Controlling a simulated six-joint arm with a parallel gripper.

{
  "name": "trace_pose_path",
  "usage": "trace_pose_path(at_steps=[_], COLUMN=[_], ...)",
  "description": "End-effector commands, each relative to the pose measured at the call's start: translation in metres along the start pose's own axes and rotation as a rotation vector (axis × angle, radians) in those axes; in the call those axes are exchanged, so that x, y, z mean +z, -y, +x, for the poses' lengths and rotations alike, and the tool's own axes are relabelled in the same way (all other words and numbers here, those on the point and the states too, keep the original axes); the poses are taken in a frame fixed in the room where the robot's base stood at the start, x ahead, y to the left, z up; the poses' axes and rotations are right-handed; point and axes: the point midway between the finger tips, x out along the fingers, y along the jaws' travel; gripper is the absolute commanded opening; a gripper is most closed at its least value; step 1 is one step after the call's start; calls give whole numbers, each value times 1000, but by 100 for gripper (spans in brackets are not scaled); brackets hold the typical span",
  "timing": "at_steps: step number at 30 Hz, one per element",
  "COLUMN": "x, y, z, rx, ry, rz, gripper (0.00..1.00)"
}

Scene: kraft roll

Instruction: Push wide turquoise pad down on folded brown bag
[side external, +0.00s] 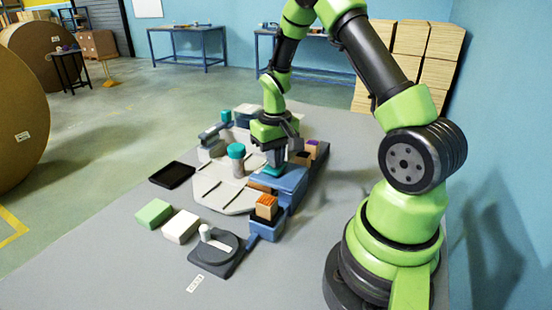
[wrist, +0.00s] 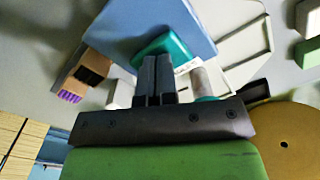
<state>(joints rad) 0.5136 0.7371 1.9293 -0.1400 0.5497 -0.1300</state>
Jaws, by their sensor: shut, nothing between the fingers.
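The wide turquoise pad (side external: 273,171) sits on top of a blue block-shaped body (side external: 285,182). In the wrist view the pad (wrist: 172,47) shows just beyond my fingertips, with the blue body (wrist: 150,18) around it. My gripper (side external: 273,163) is shut and empty, pointing down right over the pad. The fingertips are at or very close to the pad; I cannot tell whether they touch it. A narrow brown edge (side external: 261,188) shows at the blue body's left side and may be the folded brown bag. Most of the bag is hidden.
A grey cylinder with a turquoise top (side external: 236,152) stands left of my gripper. An orange-topped piece in a blue holder (side external: 266,210) stands in front. A black tray (side external: 172,175), green block (side external: 154,213), white block (side external: 181,226) and dark round device (side external: 218,249) lie further left and in front.

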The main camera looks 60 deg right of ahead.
Motion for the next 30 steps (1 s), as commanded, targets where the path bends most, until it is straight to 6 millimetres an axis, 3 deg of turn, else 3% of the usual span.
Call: trace_pose_path(at_steps=[7,30], x=[0,0], y=[0,0], z=[-5,-67], rx=[0,0], ry=[0,-1], rz=[0,-1], gripper=[0,0])
